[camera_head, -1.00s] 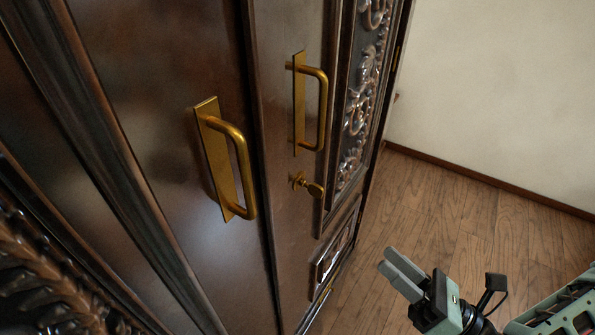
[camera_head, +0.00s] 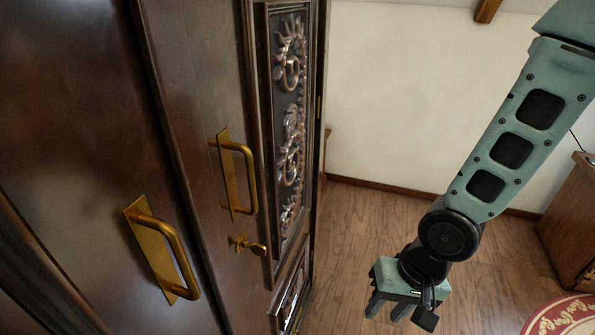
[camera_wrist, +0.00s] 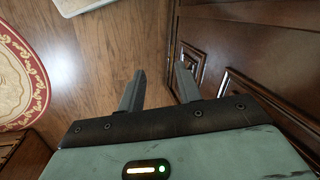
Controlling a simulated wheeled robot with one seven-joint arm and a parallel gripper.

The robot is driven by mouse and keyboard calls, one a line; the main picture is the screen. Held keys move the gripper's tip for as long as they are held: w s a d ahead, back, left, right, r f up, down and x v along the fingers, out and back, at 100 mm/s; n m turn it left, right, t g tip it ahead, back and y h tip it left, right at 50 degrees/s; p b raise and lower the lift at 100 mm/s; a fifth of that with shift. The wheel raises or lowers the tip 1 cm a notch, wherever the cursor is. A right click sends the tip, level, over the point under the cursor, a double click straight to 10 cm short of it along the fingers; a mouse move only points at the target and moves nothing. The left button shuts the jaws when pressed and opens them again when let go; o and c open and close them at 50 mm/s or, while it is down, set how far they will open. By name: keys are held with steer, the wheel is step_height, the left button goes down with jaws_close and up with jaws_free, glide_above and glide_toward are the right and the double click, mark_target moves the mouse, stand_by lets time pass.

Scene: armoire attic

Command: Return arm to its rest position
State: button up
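My arm (camera_head: 525,125) reaches down from the upper right of the head view, to the right of the dark wooden armoire (camera_head: 188,75). My gripper (camera_head: 387,309) hangs at its lower end, fingers pointing down, above the wooden floor. In the wrist view, the two fingers (camera_wrist: 158,76) are apart with only floor between them. The gripper is open and empty, and it looks clear of the armoire front.
The armoire carries two brass handles (camera_head: 177,260) (camera_head: 252,178) and a brass key (camera_head: 250,246); its doors look closed. A wooden cabinet (camera_head: 573,225) stands at right. A red-and-cream rug (camera_head: 565,318) lies at lower right. Floor (camera_head: 370,235) between is open.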

steer(key=s+r+n+h, duration=0.1)
steer(key=s+r+n, duration=0.3)
steer(key=r, duration=0.4)
steer(key=s+a+r+n+h+p, duration=0.1)
steer(key=s+r+n, duration=0.3)
steer(key=r, duration=0.5)
steer(key=shift+s+a+p, duration=0.15)
steer(key=shift+p, duration=0.15)
steer(key=shift+r, duration=0.1)
stand_by(0.7)
